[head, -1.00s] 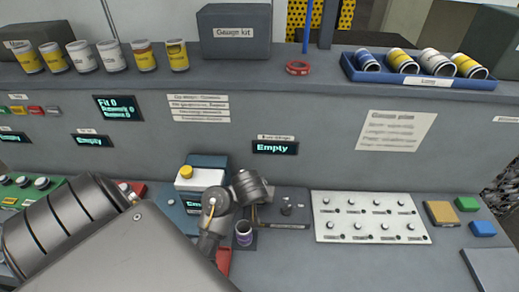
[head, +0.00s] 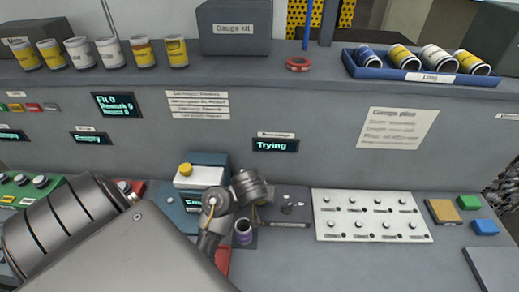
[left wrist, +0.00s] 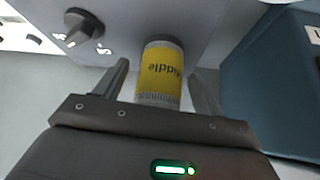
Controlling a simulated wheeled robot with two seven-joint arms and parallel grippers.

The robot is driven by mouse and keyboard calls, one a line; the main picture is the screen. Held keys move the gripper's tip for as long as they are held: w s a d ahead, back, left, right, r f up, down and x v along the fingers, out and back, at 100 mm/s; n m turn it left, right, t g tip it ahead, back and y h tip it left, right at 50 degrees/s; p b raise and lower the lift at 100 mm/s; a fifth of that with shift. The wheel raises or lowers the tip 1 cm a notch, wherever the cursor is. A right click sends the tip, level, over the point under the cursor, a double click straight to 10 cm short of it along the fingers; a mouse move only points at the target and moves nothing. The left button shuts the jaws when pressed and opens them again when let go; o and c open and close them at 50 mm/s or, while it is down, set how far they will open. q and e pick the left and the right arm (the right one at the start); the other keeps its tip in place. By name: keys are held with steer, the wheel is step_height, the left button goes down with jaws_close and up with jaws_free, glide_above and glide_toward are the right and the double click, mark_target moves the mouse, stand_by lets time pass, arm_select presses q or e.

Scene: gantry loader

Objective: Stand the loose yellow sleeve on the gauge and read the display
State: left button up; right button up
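The yellow sleeve (left wrist: 160,72), marked "Middle", stands between the two fingers of my left gripper (left wrist: 163,75) in the left wrist view. The fingers are apart, with a gap on either side of the sleeve. A grey unit with a knob (left wrist: 82,28) lies behind it; I cannot tell exactly how the sleeve is seated. In the head view, my left arm hides the sleeve and gripper. The display (head: 275,145) above the bench reads "Trying". My right gripper is in neither view.
A teal box (head: 208,160) with a yellow-topped white part stands left of my wrist. A white knob panel (head: 372,236) lies to the right. The shelf holds several sleeves and a blue tray (head: 420,78).

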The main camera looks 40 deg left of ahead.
arm_select(q)
steer(key=shift+s+d+r, duration=0.1)
steer(key=shift+s+r, duration=0.1)
steer(key=shift+r, duration=0.1)
steer(key=p+v, duration=0.2)
steer(key=v, duration=0.8)
